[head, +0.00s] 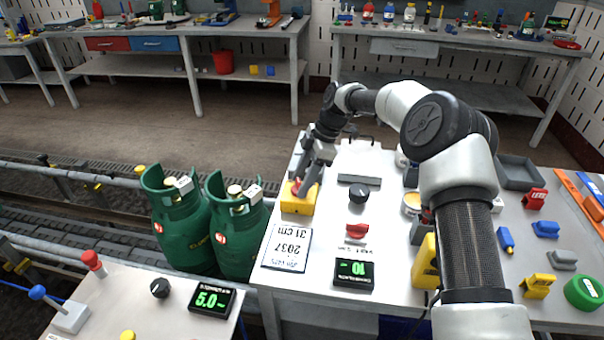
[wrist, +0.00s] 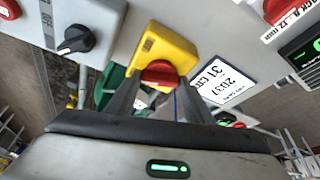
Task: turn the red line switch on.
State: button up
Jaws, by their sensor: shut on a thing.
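A yellow box (head: 297,205) with a red rotary switch knob stands at the left edge of the white table, under my gripper (head: 303,186). In the wrist view the yellow box (wrist: 166,46) shows clearly, with the red switch (wrist: 160,74) on its face. The fingers of my gripper (wrist: 158,84) reach to either side of the red switch and are shut on it. In the head view the fingers hide most of the knob. I cannot tell whether the switch is on or off.
A black knob (head: 359,192), a red knob (head: 356,230), a printed card (head: 287,249) and a green display (head: 353,274) are close by on the table. Two green gas cylinders (head: 237,228) stand left of it. Several small parts lie to the right.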

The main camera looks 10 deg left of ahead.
jog(key=n+p, duration=0.1)
jog(key=n, duration=0.1)
jog(key=n+g+h+p, duration=0.1)
jog(key=n, duration=0.1)
jog(key=shift+w+n+g, duration=0.15)
jog(key=shift+n+g, duration=0.15)
jog(key=shift+n, duration=0.1)
dwell(0.4)
jog(key=o, duration=1)
jog(key=shift+o, duration=0.2)
jog(key=shift+r, duration=0.1)
jog(key=p+v, duration=0.2)
jog(key=v, duration=0.5)
jog(key=shift+p, duration=0.3)
jog(key=shift+r, duration=0.1)
